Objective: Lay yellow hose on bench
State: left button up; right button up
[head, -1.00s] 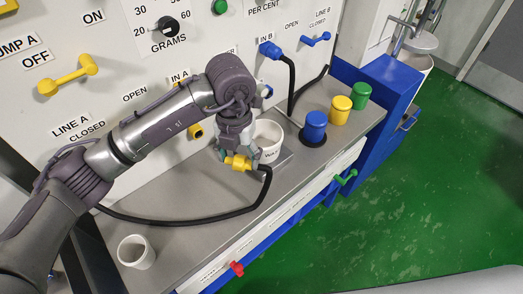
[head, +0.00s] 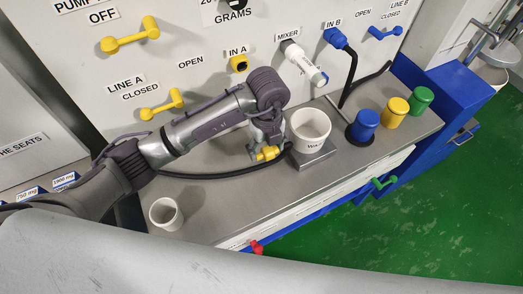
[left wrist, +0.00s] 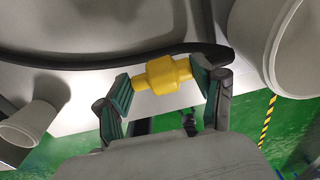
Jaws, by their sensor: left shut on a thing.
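The yellow hose connector (head: 268,154) is held in my left gripper (head: 266,149), low over the grey bench (head: 215,205). In the left wrist view the yellow connector (left wrist: 163,74) sits between the two green-padded fingers of the gripper (left wrist: 166,82). The black hose (head: 215,173) runs from the connector to the left along the bench, partly hidden by my arm. I cannot tell whether the connector touches the bench. The yellow IN A port (head: 238,64) on the panel is empty. My right gripper is not in view.
A white cup (head: 310,129) stands on a plate just right of the gripper; a smaller white cup (head: 166,213) stands front left. Blue (head: 363,126), yellow (head: 393,113) and green (head: 421,100) capped things stand at the right. The bench front is clear between the cups.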

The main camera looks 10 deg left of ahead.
aim_at(260, 164)
pick_arm(q)
jog(key=shift+w+a+f, duration=0.25)
jog(key=shift+a+f, duration=0.3)
jog(key=shift+a, duration=0.35)
jog(key=shift+f, duration=0.3)
notch_tip(260, 164, down, 3)
jog(key=shift+f+p, duration=0.15)
jog(key=shift+p, duration=0.5)
jog(key=shift+f, duration=0.15)
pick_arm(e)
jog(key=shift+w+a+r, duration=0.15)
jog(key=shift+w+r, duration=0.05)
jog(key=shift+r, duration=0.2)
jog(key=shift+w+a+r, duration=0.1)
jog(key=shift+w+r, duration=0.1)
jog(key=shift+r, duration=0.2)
pick_arm(q)
jog(key=shift+f, duration=0.2)
jog(key=o, duration=1.2)
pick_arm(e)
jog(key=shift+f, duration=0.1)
pick_arm(q)
jog(key=shift+r, duration=0.2)
